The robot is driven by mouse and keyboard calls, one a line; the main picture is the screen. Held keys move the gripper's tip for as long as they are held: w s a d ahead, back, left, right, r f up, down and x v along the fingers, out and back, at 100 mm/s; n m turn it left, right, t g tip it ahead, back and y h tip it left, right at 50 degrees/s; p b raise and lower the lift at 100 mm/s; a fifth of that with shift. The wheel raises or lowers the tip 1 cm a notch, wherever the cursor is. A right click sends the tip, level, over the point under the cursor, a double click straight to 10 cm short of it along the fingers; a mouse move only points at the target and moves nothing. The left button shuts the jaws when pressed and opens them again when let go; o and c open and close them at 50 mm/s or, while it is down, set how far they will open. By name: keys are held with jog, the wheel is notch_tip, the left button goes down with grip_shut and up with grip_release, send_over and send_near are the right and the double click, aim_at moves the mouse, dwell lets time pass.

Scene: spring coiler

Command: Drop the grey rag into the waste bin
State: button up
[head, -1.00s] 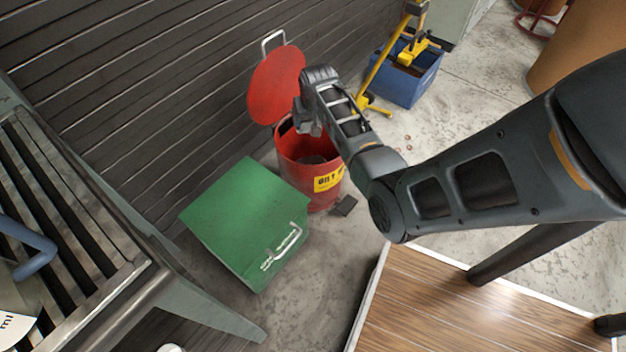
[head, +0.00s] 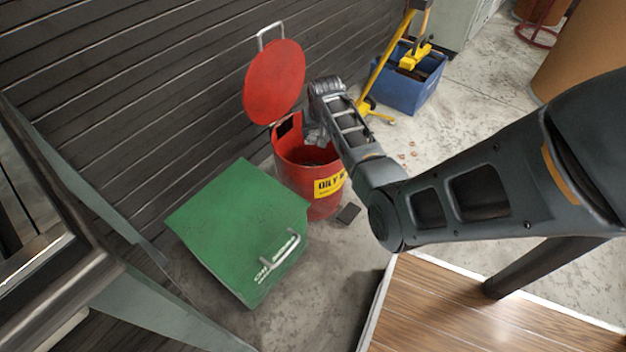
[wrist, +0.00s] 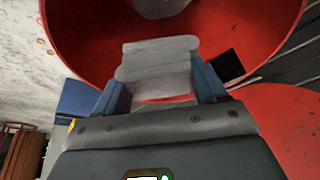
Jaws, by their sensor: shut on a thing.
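The grey rag (wrist: 158,68) is pinched between the two blue fingers of my gripper (wrist: 163,90) in the wrist view. Beyond it is the open mouth of the red waste bin (wrist: 250,28). In the head view the bin (head: 322,203) stands on the floor with a yellow label, and its red lid (head: 275,82) is raised against the wall side. My gripper (head: 316,138) is over the bin's opening, pointing down. The rag is hard to make out there. A pale grey patch shows inside the bin in the wrist view; I cannot tell what it is.
A green box (head: 238,232) with a handle stands left of the bin. A blue tub (head: 412,85) with yellow mop gear is behind at right. A small dark flat piece (head: 348,214) lies by the bin. A wooden-topped surface (head: 470,310) is at front right.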

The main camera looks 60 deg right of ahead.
jog(key=shift+f, duration=0.15)
jog(key=o, duration=1.1)
jog(key=p+v, duration=0.4)
jog(key=v, duration=0.3)
jog(key=shift+s+a+r, duration=0.15)
jog(key=shift+a+r, duration=0.05)
jog(key=shift+r, duration=0.15)
jog(key=shift+f, duration=0.1)
